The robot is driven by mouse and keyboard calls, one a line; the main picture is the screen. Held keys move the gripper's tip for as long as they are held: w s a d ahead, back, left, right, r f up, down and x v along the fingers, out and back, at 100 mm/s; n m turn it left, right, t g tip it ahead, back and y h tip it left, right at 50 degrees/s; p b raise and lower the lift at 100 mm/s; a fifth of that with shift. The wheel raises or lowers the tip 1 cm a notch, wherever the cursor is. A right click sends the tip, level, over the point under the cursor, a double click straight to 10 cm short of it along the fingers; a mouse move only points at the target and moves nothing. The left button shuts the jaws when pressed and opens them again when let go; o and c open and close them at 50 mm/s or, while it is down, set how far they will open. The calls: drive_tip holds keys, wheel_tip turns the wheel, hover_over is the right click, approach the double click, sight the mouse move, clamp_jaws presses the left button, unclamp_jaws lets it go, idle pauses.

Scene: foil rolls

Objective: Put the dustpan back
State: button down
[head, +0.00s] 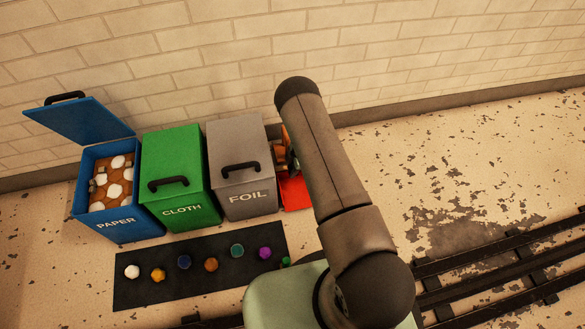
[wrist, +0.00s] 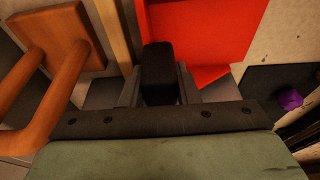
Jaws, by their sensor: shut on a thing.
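The red dustpan (head: 294,194) shows in the head view just right of the grey foil bin, partly hidden behind my arm. In the wrist view the red pan (wrist: 205,30) fills the top middle, and a black handle (wrist: 158,62) stands between my fingers. My gripper (wrist: 158,92) is shut on this handle, which seems to belong to the dustpan. In the head view my fingers are hidden by the arm. I cannot tell whether the pan touches the floor.
A wooden piece with two rails (wrist: 62,40) is close left of my gripper. The foil bin (head: 240,165), green cloth bin (head: 178,180) and open blue paper bin (head: 118,228) stand in a row. A dark mat (head: 205,290) holds several coloured balls. Rails (head: 500,260) run at right.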

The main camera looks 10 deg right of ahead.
drive_tip(key=shift+f+b, duration=0.5)
drive_tip(key=shift+f, duration=0.15)
idle(0.8)
drive_tip(key=c, duration=1)
unclamp_jaws()
